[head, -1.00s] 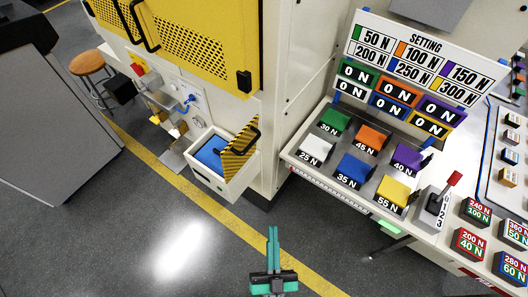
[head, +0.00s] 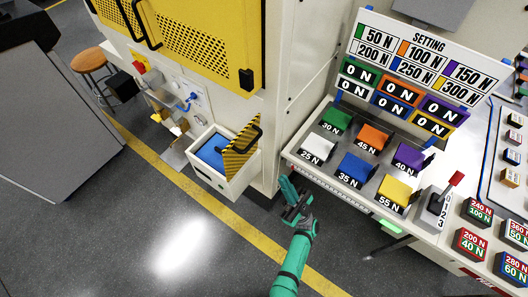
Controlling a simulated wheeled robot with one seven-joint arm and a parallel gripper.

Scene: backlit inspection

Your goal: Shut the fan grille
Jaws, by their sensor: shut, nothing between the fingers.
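I cannot tell for sure which part is the fan grille. A yellow panel (head: 195,52) with rows of slots and black bar handles is on the machine at the upper left. Below it, a white open-topped box (head: 207,175) with a blue inside (head: 210,151) juts from the machine. A yellow-and-black striped flap (head: 236,160) with a black handle (head: 246,139) stands raised at the box's right side. My gripper (head: 287,187) is green, shut and empty. In the picture it is right of the striped flap, apart from it, near the machine's lower corner.
A bench (head: 343,186) with several coloured weight blocks stands to the right, close to my gripper in the picture. A lever box (head: 432,211) is at its front. A stool (head: 88,60) and a grey cabinet (head: 55,125) are left. The floor in front is clear.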

